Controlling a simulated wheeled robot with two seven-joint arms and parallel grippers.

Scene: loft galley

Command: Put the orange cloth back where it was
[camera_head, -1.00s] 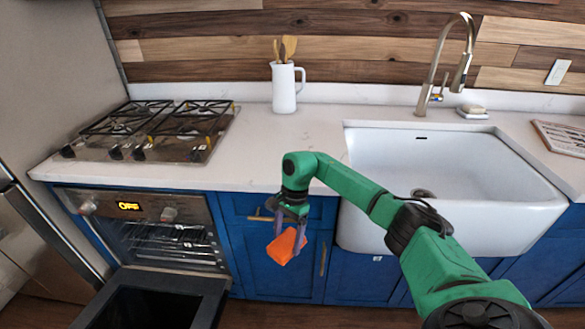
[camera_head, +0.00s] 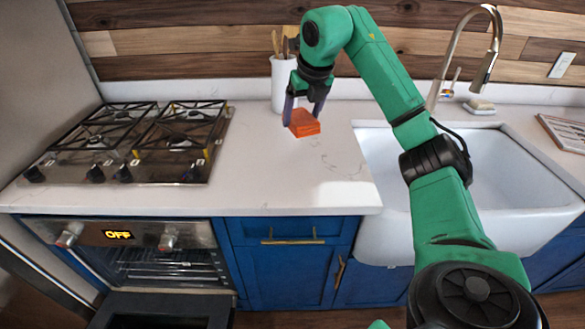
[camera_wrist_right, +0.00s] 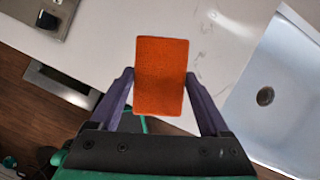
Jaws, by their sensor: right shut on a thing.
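The orange cloth (camera_head: 304,123) is a small folded block in the head view, at the white countertop (camera_head: 270,165) in front of the white pitcher. My right gripper (camera_head: 303,112) is shut on it, with a finger on either side. In the right wrist view the cloth (camera_wrist_right: 161,76) sits between the two purple fingers (camera_wrist_right: 161,100), over the counter. I cannot tell whether the cloth touches the counter or hangs just above it. My left gripper is not in view.
The white pitcher (camera_head: 284,85) with wooden utensils stands right behind the cloth. A gas cooktop (camera_head: 130,140) is to the left, and the white sink (camera_head: 500,190) with a tall faucet (camera_head: 440,80) is to the right. The oven door (camera_head: 160,310) hangs open below. The counter's front middle is clear.

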